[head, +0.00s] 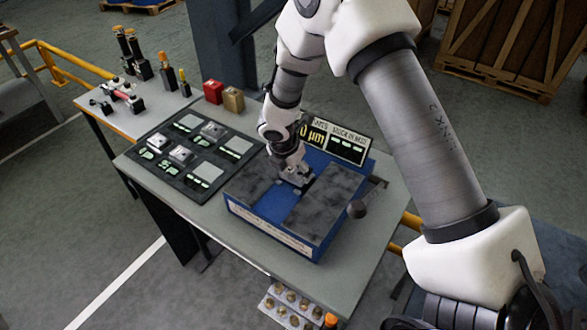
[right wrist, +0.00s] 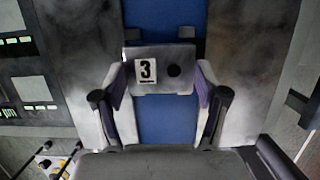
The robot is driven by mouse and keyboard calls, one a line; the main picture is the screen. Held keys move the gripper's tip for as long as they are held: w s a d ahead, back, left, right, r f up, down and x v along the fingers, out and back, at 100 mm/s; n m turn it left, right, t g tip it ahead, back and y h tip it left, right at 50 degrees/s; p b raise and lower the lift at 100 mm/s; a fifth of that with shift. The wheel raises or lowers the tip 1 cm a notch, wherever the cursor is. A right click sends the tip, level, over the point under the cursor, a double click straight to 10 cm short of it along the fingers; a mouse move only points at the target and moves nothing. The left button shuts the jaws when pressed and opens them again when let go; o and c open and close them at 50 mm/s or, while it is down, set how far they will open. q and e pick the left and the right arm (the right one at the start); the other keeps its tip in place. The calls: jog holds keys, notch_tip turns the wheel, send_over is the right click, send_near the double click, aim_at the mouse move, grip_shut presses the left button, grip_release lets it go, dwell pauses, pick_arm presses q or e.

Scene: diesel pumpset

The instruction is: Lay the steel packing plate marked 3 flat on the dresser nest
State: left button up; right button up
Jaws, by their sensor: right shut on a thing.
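The steel plate marked 3 (right wrist: 178,76) is between the fingertips of my right gripper (right wrist: 160,84) in the right wrist view. It shows a white label with a black 3 and a dark round spot. My right gripper (head: 295,178) is shut on it above the blue dresser (head: 262,202) in the head view. Behind the plate runs the blue channel (right wrist: 165,120) between two grey smeared slabs. Two dark stops (right wrist: 186,33) stand near the plate's far edge. I cannot tell whether the plate touches the channel floor. My left gripper is not in view.
A dark tray (head: 163,170) with several plates and green-lit labels lies left of the dresser. A display board (head: 349,144) stands behind it. A dark knob (head: 357,209) sticks out at its right. Red (head: 213,91) and tan (head: 233,98) blocks stand behind the tray.

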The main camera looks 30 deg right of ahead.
jog(key=shift+f, duration=0.25)
jog(key=shift+f+b, duration=0.35)
jog(key=shift+b, duration=0.1)
jog(key=o, duration=1.6)
jog(key=v, duration=1.2)
jog(key=shift+d, duration=0.1)
